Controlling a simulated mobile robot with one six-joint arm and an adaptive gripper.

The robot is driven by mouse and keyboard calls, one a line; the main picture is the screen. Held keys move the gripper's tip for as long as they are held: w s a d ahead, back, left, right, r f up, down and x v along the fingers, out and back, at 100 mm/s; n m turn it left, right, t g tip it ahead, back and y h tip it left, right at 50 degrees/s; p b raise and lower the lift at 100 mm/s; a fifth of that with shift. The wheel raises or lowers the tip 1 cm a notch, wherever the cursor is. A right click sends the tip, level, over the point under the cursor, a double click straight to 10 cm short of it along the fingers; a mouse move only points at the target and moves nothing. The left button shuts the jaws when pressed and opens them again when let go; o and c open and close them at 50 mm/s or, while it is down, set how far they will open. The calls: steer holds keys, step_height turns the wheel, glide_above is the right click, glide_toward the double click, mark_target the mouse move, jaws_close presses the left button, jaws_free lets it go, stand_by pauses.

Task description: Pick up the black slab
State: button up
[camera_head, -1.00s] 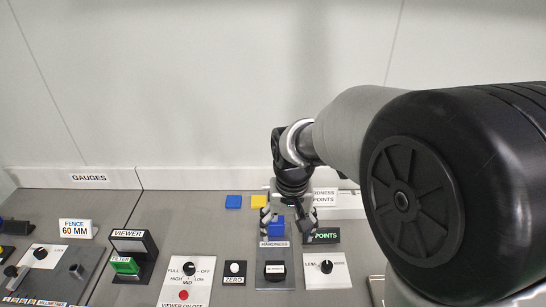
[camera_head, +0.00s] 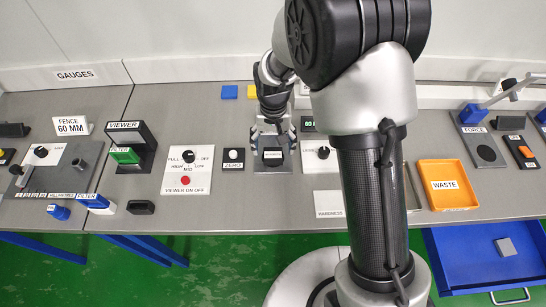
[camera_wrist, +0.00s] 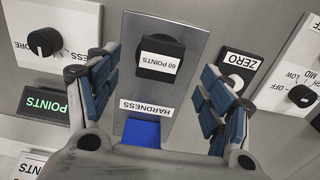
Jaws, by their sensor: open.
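A black slab (camera_wrist: 158,75) with a white "60 POINTS" label sits on the grey HARDNESS plate (camera_wrist: 190,30) in the wrist view. It also shows in the head view as a small black block (camera_head: 273,161) just below my gripper (camera_head: 271,135). My gripper (camera_wrist: 160,75) is open, with blue-padded fingers on either side of the plate. Nothing is between the fingers in contact that I can see. How high the fingertips are above the slab is hard to tell. A blue block (camera_wrist: 142,132) lies at the plate's HARDNESS label end, nearer the palm.
The ZERO button (camera_head: 233,155) stands left of the plate and the LENS knob panel (camera_head: 318,154) right of it. A lit POINTS display (camera_wrist: 40,103) is close to one finger. An orange WASTE tray (camera_head: 432,203) and an open blue drawer (camera_head: 470,265) are at right.

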mark_target(273, 156)
steer(key=shift+w+f+b, duration=0.2)
steer(key=shift+f+b, duration=0.8)
steer(key=shift+f, duration=1.75)
steer(key=shift+c, duration=0.2)
steer(key=c, duration=1.2)
steer(key=shift+r, duration=0.2)
